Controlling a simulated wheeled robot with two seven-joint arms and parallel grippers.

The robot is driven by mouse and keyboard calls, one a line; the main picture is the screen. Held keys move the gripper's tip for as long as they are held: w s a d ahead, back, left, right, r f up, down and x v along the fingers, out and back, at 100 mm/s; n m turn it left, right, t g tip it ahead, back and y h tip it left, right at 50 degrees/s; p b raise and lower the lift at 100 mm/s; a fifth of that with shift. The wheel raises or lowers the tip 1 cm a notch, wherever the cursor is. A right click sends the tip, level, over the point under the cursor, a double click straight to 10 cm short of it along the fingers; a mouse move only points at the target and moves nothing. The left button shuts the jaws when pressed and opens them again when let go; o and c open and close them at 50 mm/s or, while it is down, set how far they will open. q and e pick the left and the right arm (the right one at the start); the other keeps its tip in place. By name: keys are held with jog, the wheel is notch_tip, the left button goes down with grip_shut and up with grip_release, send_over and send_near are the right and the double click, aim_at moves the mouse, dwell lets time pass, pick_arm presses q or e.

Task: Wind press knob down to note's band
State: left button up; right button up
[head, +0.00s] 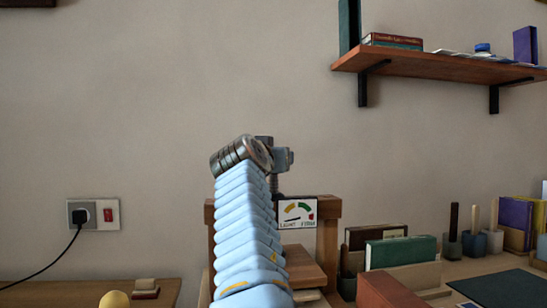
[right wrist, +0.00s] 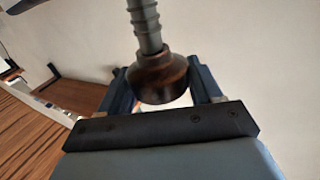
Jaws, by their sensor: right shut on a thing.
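The wooden book press (head: 331,232) stands at the middle, partly hidden behind my right arm. Its gauge card (head: 297,213) reads light to firm with coloured bands, and the dark needle appears to point toward the light side at left. My right gripper (head: 281,157) is at the top of the press screw (head: 274,184). In the right wrist view, the dark round wooden knob (right wrist: 162,82) sits between the fingers of my right gripper (right wrist: 163,88), which is shut on it. The grey threaded screw (right wrist: 146,28) runs from the knob. I cannot make out a note. My left gripper is out of view.
Pots (head: 473,241) and a dark mat (head: 500,289) lie further right. A wall shelf (head: 440,66) hangs above right.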

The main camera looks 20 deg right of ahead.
dwell(0.6)
jog(key=o, duration=1)
jog(key=shift+c, duration=0.2)
jog(key=b+v, duration=0.5)
jog(key=v, duration=0.8)
jog(key=shift+s+a, duration=0.25)
jog(key=shift+a, duration=0.05)
